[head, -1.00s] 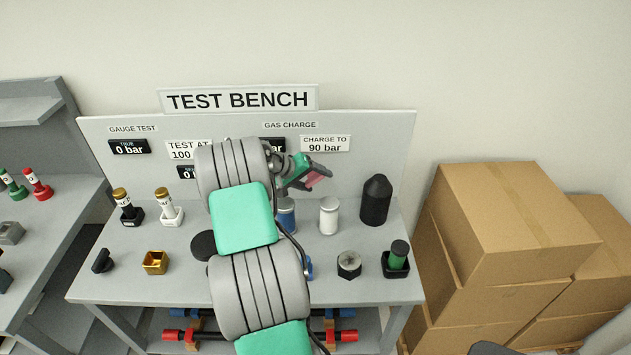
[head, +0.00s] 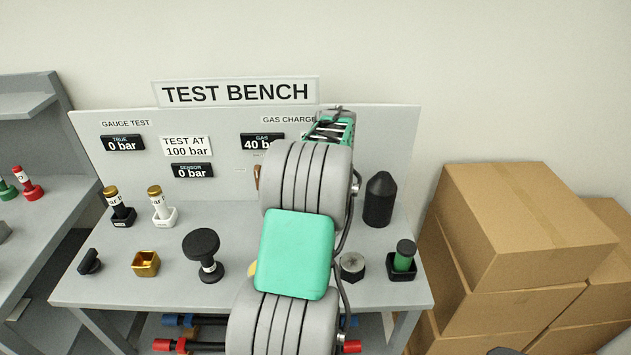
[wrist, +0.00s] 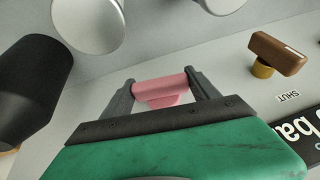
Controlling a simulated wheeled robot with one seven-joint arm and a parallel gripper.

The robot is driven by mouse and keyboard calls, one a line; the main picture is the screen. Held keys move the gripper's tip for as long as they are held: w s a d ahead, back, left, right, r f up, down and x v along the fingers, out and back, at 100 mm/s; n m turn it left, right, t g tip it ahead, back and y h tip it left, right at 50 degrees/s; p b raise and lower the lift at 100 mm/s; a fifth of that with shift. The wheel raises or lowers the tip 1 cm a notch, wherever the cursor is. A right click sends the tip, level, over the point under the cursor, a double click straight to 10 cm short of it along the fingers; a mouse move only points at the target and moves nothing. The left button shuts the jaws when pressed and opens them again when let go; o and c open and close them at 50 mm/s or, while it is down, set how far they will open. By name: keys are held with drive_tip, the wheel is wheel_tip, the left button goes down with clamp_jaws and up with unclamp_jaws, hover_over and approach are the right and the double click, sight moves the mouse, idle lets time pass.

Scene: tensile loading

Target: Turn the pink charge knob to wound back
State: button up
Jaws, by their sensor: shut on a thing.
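The pink charge knob (wrist: 158,90) is in the wrist view, close to the grey panel, with its bar between my two grey fingers. My gripper (wrist: 161,78) is shut on it, one finger at each end of the bar. In the head view my arm hides the knob and my fingertips; only the green and black wrist part shows high against the panel at right. The gas display (head: 262,142) reads 40 bar.
A brown-handled valve (wrist: 279,52) beside a "SHUT" label is near my gripper. Cardboard boxes (head: 520,230) are stacked at right.

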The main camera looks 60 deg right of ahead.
drive_tip(key=t+p, duration=0.1)
drive_tip(key=t+y+p, duration=0.1)
drive_tip(key=shift+s+d+r+m+p, duration=0.1)
drive_tip(key=shift+s+r+m+p, duration=0.05)
drive_tip(key=shift+r+m+p, duration=0.2)
drive_tip(key=t+p, duration=0.1)
drive_tip(key=t+y+p, duration=0.1)
drive_tip(key=t+p, duration=0.1)
drive_tip(key=shift+f+m, duration=0.2)
drive_tip(key=shift+m, duration=0.05)
drive_tip(key=t, duration=0.1)
drive_tip(key=t+y+p, duration=0.1)
drive_tip(key=shift+f+m+t, duration=0.2)
drive_tip(key=shift+m+t, duration=0.1)
drive_tip(key=shift+t+y, duration=0.3)
drive_tip(key=shift+t, duration=0.3)
drive_tip(key=shift+r, duration=0.1)
drive_tip(key=shift+w, duration=0.2)
drive_tip(key=o, duration=1.3)
drive_tip(key=shift+o, duration=0.3)
